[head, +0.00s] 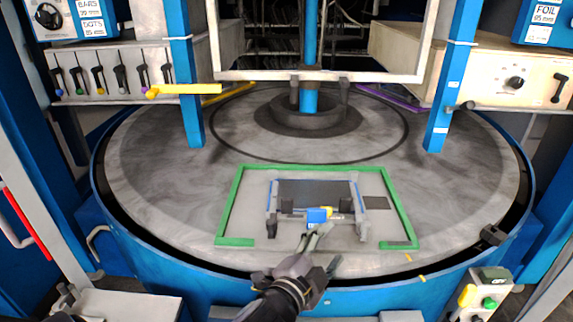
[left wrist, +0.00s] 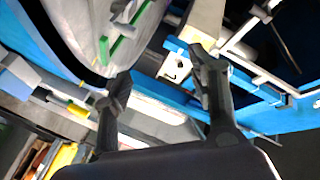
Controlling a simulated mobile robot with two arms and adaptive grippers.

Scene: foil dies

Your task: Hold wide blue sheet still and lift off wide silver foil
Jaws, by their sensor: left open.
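A flat dark grey panel (head: 315,192) lies near the front of the round turntable. Narrow blue strips (head: 358,195) show along its sides, and I cannot tell whether they belong to the blue sheet. I cannot make out the silver foil for sure. My left gripper (head: 322,268) is at the turntable's front rim, in front of the panel. In the left wrist view its two dark fingers (left wrist: 162,78) are wide apart with nothing between them. My right gripper is not in view.
A green frame (head: 234,205), open at the front, surrounds the panel on the turntable (head: 160,170). Blue posts (head: 440,110) stand behind it on both sides. A box with green and yellow buttons (head: 484,296) is at front right. A lever panel (head: 110,72) is at back left.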

